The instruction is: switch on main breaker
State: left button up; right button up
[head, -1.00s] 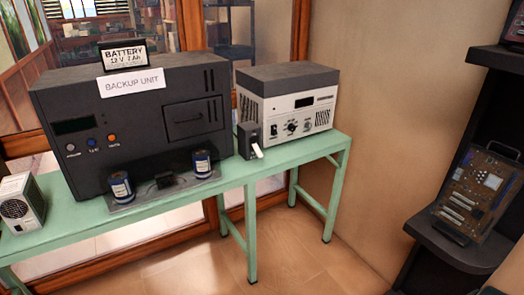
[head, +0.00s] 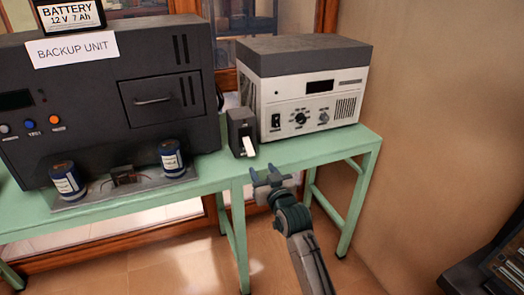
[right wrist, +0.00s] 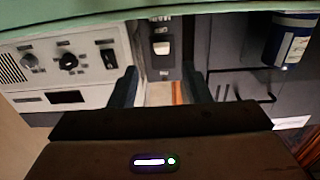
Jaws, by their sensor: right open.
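The main breaker is a small dark box (head: 240,124) standing on the green table between the backup unit and the white-fronted power unit. Its white lever (head: 249,147) juts out of the front and slopes downward. My right gripper (head: 267,175) is open and empty, in front of the table edge, a little below and right of the lever. In the right wrist view, which is upside down, the breaker (right wrist: 161,27) and lever (right wrist: 161,48) line up between the open fingers (right wrist: 161,84), apart from them. My left gripper is not in view.
The backup unit (head: 92,105) fills the table's left part, with blue-labelled cylinders (head: 171,156) in front. The power unit (head: 312,101) with knobs stands close right of the breaker. The green table edge (head: 325,151) lies just beyond my gripper. A dark shelf (head: 485,262) is at lower right.

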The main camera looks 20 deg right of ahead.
aim_at(251, 154)
jog(key=w, duration=1)
jog(key=shift+w+a+r, duration=0.1)
jog(key=shift+w+a, duration=0.2)
jog(key=shift+c, duration=0.4)
grip_shut()
